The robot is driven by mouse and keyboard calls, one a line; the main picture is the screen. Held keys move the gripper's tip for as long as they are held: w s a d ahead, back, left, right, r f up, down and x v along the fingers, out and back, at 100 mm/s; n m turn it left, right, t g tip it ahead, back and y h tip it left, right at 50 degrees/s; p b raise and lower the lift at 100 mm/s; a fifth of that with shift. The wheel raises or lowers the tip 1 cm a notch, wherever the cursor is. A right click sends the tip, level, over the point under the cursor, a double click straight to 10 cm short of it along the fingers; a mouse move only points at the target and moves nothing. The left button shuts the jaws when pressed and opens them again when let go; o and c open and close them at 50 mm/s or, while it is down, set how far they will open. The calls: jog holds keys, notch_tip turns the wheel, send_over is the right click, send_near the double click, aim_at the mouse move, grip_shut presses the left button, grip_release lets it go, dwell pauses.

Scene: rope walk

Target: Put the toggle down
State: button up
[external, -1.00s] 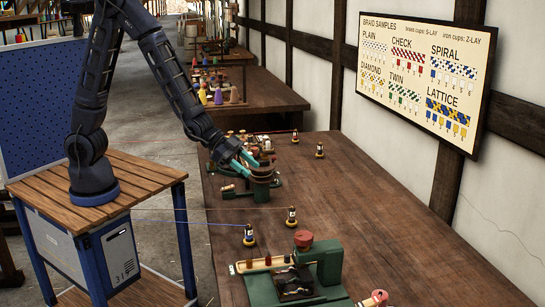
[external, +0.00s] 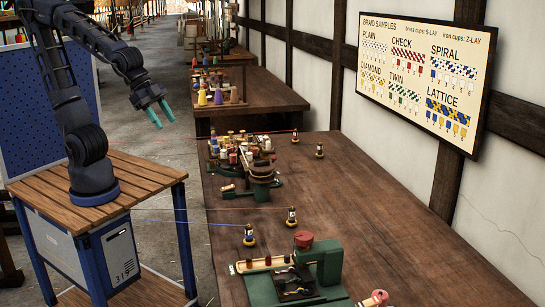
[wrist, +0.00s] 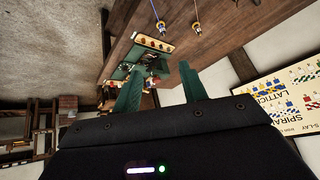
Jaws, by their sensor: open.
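My gripper (external: 161,117) is open and empty in the external view, raised above the floor left of the long bench. Its two teal fingers also show spread apart in the wrist view (wrist: 160,72), with nothing between them. I cannot surely pick out the toggle in either view. A green braiding machine (external: 262,180) with a dark round top and several bobbins stands on the bench. A green fixture (external: 328,262) with a red knob and a dark tray (external: 294,295) holding small items stands nearer; the items are too small to name.
The brown bench (external: 375,225) is mostly clear on its right side. Several small weighted bobbins (external: 249,237) stand on it, with thin threads running left. A braid sample board (external: 422,75) hangs on the wall. Another bench (external: 270,98) with coloured cones stands farther back.

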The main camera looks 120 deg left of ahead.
jog(key=s+d+r+g, duration=0.1)
jog(key=s+d, duration=0.2)
jog(key=s, duration=0.4)
jog(key=s+d+r+g+h, duration=0.1)
jog(key=s+d, duration=0.1)
jog(key=s, duration=0.5)
jog(key=shift+s+d+r+h, duration=0.15)
jog(key=shift+d+r+h, duration=0.15)
jog(key=shift+d+r, duration=0.1)
jog(key=shift+o, duration=0.4)
